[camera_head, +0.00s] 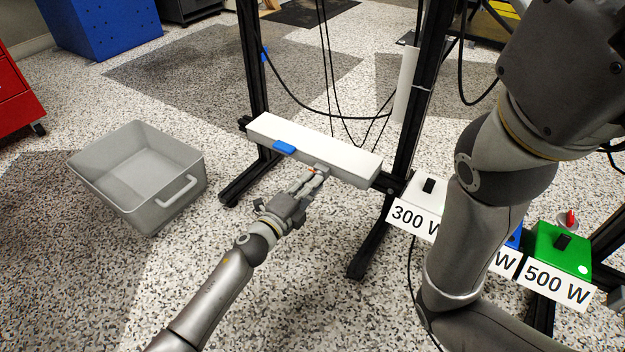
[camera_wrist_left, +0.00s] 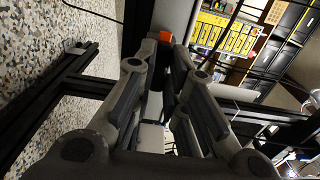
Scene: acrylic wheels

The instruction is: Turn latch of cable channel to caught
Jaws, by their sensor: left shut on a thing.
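The white cable channel (camera_head: 300,143) is a long box mounted across the black frame; its grey side also shows at the top of the left wrist view (camera_wrist_left: 175,14). A blue piece (camera_head: 284,147) sits on its front edge, left of my gripper. My left gripper (camera_head: 318,173) is at the channel's front face, right of the blue piece, shut on a small latch. The latch's orange-red part (camera_wrist_left: 166,36) shows between the fingertips in the left wrist view. The fingers hide most of the latch, so its angle cannot be told. My right gripper is outside the views.
Black frame posts (camera_head: 408,110) and feet stand around the channel, with black cables hanging behind. A grey bin (camera_head: 140,180) is on the floor at left. A white 300 W box (camera_head: 420,190) and a green 500 W box (camera_head: 562,250) are at right, partly behind my right arm.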

